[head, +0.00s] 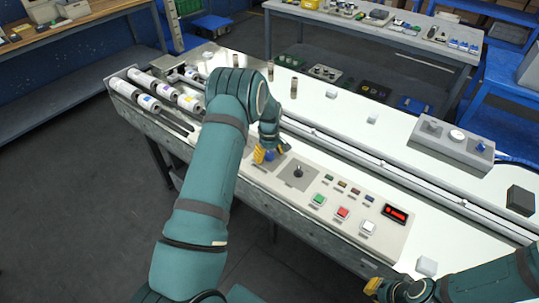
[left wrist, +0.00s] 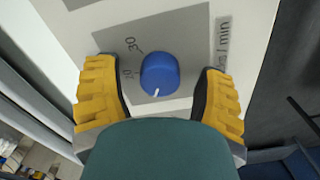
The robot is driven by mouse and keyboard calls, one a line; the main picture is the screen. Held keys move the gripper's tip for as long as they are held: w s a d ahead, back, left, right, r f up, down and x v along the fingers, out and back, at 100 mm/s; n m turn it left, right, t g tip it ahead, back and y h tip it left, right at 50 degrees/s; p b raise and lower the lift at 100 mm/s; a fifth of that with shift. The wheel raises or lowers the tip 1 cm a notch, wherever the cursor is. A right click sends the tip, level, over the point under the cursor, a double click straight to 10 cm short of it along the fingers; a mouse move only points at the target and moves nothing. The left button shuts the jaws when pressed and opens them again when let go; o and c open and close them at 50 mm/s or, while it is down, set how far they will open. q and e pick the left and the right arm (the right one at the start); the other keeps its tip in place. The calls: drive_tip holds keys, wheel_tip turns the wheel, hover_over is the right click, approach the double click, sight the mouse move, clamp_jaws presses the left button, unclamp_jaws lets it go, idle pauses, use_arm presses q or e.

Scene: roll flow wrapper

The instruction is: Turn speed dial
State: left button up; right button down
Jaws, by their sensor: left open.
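The blue speed dial (left wrist: 160,74) sits on a grey plate (left wrist: 185,30) with printed numbers, and its white mark points toward the bottom of the left wrist view. My left gripper (left wrist: 158,80) is open, with one yellow finger on each side of the dial. Gaps show between the dial and both fingers. In the head view the left gripper (head: 268,154) is low over the control panel (head: 255,172), and the dial (head: 270,156) is partly hidden between its fingers. My right gripper (head: 373,286) is at the bottom edge, only partly visible.
Printed rolls (head: 165,90) lie at the left end. A grey box with knobs (head: 450,140) stands at right.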

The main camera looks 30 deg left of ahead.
use_arm(q)
clamp_jaws()
